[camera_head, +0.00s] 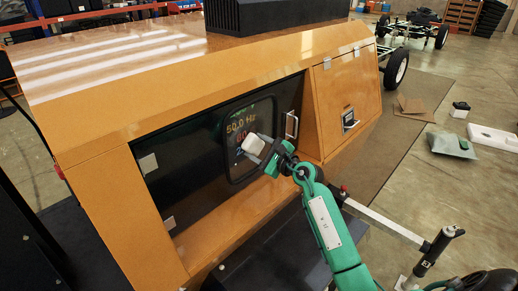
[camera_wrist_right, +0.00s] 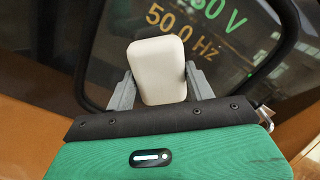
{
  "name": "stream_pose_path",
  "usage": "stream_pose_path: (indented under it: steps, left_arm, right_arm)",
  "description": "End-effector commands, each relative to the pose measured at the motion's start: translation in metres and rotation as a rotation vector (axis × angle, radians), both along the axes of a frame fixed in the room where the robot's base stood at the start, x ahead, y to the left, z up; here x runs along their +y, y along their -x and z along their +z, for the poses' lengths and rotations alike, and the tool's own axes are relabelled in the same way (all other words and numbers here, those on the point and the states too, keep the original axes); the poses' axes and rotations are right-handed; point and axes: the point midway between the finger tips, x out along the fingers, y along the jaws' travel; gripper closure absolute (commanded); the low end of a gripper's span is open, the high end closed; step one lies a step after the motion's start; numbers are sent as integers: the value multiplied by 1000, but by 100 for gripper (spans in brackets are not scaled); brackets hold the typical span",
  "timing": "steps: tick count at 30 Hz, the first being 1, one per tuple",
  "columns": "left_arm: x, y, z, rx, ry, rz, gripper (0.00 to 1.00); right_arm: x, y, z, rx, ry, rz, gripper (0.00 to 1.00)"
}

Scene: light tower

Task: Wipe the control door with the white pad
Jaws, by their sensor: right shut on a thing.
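The control door (camera_head: 190,160) is a dark panel in the side of the orange cabinet. It has a window with lit readings such as "50.0 Hz" and a silver handle (camera_head: 291,125) at its right. My right gripper (camera_head: 262,151) is shut on the white pad (camera_head: 253,144) in front of the window's lower part. In the right wrist view the pad (camera_wrist_right: 158,70) stands between the two grey fingers, with the lit window (camera_wrist_right: 200,30) behind it. I cannot tell whether the pad touches the door. My left gripper is not in view.
The orange cabinet (camera_head: 100,110) has a black box (camera_head: 270,14) on top and a second, latched door (camera_head: 342,95) at the right. A wheeled tow bar (camera_head: 390,225) lies at the lower right. Cardboard (camera_head: 414,108) and white foam (camera_head: 492,137) lie on the open floor at right.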

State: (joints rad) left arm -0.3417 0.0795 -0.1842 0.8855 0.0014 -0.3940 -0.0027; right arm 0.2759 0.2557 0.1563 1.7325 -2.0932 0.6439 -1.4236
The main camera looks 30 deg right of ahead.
Motion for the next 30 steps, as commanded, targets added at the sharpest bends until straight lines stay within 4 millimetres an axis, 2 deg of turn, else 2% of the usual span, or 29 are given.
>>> stream_pose_path:
  steps: [14,18,20,30]
  left_arm:
    - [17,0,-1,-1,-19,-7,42]
    - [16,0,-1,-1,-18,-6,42]
    - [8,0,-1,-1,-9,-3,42]
    - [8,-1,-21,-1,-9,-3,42]
  right_arm:
    - [3,-9,0,-1,1,1,64]
    - [4,-12,0,-1,1,-1,64]
    - [4,-12,0,-1,1,-1,64]
    - [-22,-19,-4,-2,3,-1,64]
